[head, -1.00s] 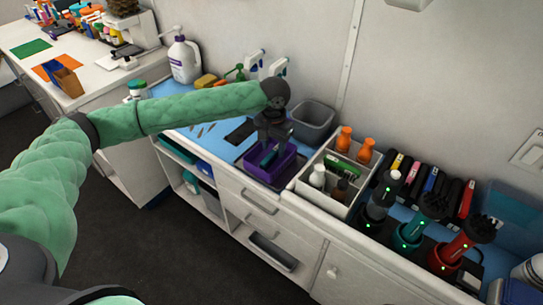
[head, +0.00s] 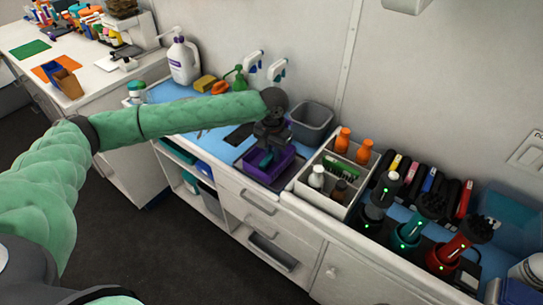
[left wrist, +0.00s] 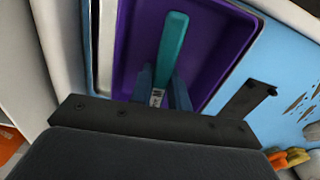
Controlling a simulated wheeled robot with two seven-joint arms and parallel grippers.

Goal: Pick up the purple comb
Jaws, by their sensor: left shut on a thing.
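My left gripper (head: 267,152) points down into a purple tray (head: 284,168) on the counter. In the left wrist view its fingers (left wrist: 160,92) are shut on a teal, bar-like handle (left wrist: 173,42), which stretches away over the purple tray (left wrist: 222,40). The handle's near end, with a small pale patch, is between the fingers. The rest of that object is hidden by the gripper. I cannot make out a purple comb in either view. My right gripper is not in view.
A grey bin (head: 312,122) stands just behind the purple tray. A white divided caddy with bottles (head: 316,178) stands close on its right. Clippers in a dark stand (head: 408,234) are farther right. A white pump bottle (head: 184,62) is at the back left.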

